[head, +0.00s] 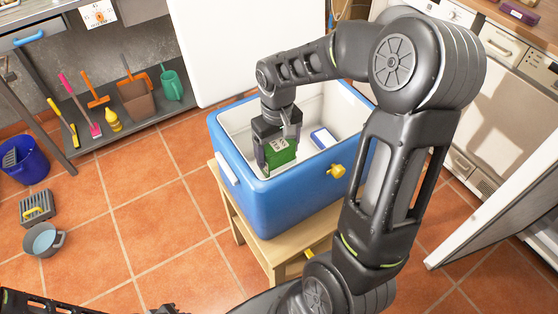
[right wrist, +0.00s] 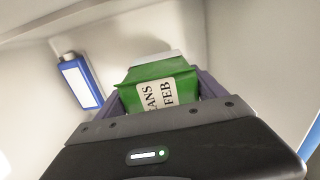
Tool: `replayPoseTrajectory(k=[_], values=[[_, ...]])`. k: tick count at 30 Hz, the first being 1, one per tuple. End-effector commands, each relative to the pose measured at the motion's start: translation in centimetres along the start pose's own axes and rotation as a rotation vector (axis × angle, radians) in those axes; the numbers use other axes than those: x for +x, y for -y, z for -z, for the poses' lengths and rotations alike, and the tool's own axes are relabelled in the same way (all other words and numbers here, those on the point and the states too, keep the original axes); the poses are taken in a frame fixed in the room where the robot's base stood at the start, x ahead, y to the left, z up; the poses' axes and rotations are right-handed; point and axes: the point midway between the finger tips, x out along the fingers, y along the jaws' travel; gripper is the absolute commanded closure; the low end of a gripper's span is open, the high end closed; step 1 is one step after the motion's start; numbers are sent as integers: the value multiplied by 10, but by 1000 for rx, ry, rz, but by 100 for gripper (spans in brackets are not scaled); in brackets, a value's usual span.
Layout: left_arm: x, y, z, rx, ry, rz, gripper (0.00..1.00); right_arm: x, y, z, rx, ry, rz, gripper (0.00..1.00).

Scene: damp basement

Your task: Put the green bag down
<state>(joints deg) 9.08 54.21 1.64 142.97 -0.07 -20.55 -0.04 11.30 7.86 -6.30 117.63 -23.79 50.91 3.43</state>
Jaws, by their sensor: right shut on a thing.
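The green bag (head: 280,158) is between the fingers of my right gripper (head: 277,150), inside the open blue cooler box (head: 290,207). The right wrist view shows the bag (right wrist: 160,82) with a white label reading "ANS" and "FEB", partly cut off by the gripper. My right gripper (right wrist: 158,100) is shut on it. Whether the bag touches the cooler floor cannot be told. A blue-and-white block (head: 323,138) lies in the cooler to the right of the bag; it also shows in the right wrist view (right wrist: 78,82). My left gripper cannot be made out.
The cooler stands on a low wooden stand (head: 245,232), its white lid (head: 245,50) raised behind. A yellow spigot (head: 337,171) sticks out of its front. A shelf with garden tools (head: 120,120) is at the left. A blue bucket (head: 25,160) and grey pail (head: 45,240) stand on the tiles.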

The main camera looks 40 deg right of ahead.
Motion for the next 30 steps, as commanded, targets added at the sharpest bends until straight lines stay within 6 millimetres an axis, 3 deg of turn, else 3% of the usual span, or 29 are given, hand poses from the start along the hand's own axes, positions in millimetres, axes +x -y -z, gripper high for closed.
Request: replayPoseTrajectory(k=[10, 19, 30], values=[[0, 0, 0, 0, 0, 0, 80, 4, 0, 1, 0, -2, 0, 81], [2, 1, 0, 0, 0, 0, 80, 38, 0, 0, 0, 0, 0, 81], [4, 2, 0, 0, 0, 0, 80, 42, 0, 1, 0, -3, 0, 81]])
